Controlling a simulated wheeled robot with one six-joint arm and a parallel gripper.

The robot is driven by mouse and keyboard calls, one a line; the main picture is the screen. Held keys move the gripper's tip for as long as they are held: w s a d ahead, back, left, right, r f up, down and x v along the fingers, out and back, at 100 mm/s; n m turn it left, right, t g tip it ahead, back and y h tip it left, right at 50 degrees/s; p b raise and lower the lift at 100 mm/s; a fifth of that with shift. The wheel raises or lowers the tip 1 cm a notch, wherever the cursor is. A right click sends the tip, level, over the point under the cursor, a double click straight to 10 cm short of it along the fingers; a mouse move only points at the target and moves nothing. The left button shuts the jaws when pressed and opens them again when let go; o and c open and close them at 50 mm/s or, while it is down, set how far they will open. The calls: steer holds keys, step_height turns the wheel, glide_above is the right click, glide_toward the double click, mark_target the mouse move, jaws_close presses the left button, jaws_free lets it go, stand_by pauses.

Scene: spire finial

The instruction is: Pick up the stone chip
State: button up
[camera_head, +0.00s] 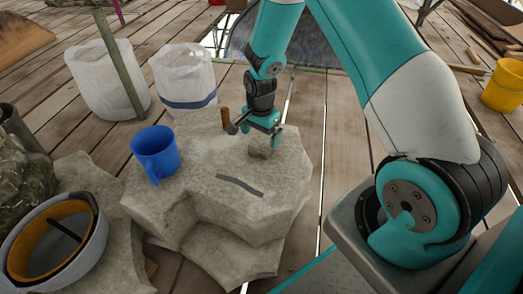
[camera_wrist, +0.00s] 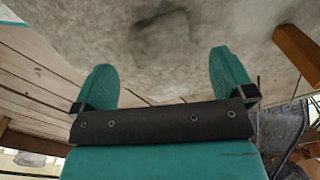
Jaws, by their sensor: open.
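The stone chip (camera_head: 259,151) is a small grey lump on top of the pale stone block (camera_head: 205,205). It is nearly the same colour as the block. My gripper (camera_head: 257,134) is over the block, just above the chip, pointing down. In the wrist view the two teal fingers of my gripper (camera_wrist: 164,72) are spread wide with nothing between them. A dim grey lump that looks like the chip (camera_wrist: 165,34) shows ahead of the fingertips, a little apart from them. Its outline is blurred against the stone.
A brown wooden handle (camera_head: 225,117) stands close to the left of my gripper; it also shows in the wrist view (camera_wrist: 298,50). A blue mug (camera_head: 155,153) and a dark strip (camera_head: 240,186) lie on the block.

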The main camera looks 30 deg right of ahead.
mark_target(261, 144)
step_height(261, 144, down, 5)
steer(key=b, duration=0.3)
steer(key=shift+d+f, duration=0.1)
steer(key=c, duration=1.1)
steer(key=shift+r, duration=0.2)
